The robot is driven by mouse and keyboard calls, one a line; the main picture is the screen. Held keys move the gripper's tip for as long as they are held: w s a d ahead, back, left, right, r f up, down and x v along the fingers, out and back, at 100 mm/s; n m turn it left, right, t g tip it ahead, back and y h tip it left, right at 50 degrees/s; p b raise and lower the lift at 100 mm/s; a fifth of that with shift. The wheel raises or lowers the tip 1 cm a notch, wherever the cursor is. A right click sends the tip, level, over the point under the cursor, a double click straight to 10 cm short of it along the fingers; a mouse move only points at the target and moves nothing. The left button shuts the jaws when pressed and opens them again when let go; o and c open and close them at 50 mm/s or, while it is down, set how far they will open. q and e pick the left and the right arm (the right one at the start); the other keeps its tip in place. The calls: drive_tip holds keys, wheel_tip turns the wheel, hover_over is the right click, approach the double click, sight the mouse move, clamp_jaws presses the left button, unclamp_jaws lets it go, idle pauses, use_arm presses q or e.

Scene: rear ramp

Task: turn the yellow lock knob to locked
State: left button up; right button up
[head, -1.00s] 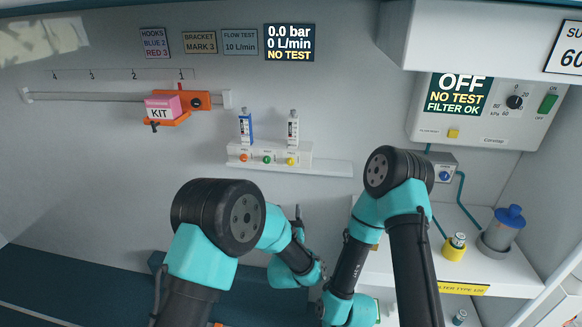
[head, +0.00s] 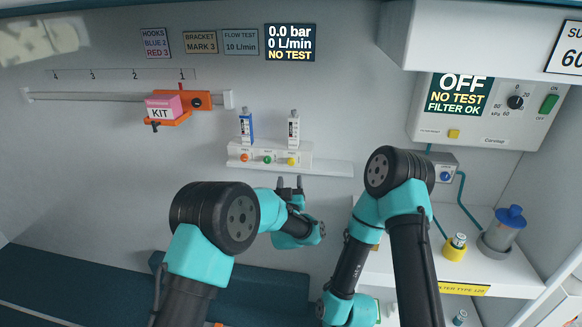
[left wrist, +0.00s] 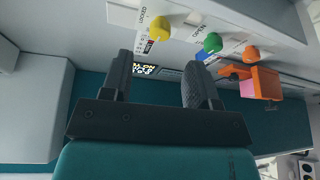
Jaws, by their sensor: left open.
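A yellow knob (head: 291,161) is at the right end of a row on the white block (head: 234,150) on the back wall, beside a green knob (head: 267,160) and an orange knob (head: 244,158). My left gripper (head: 289,183) is open and empty just below the yellow knob in the head view, with its fingers pointing up. In the left wrist view the yellow knob (left wrist: 160,28) shows beyond the open fingers (left wrist: 158,63), apart from them. My right gripper is not visible.
A blue-labelled unit (head: 246,127) and a white unit (head: 293,130) stand on the block. An orange bracket (head: 197,100) carries a pink kit (head: 162,108) on the rail at left. My right arm stands to the right, before a white counter (head: 400,262).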

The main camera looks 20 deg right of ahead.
sight(291, 164)
use_arm(q)
drive_tip(key=shift+x, duration=3.4)
drive_tip(key=shift+c, duration=0.3)
drive_tip(key=c, duration=0.9)
drive_tip(key=shift+o, duration=0.2)
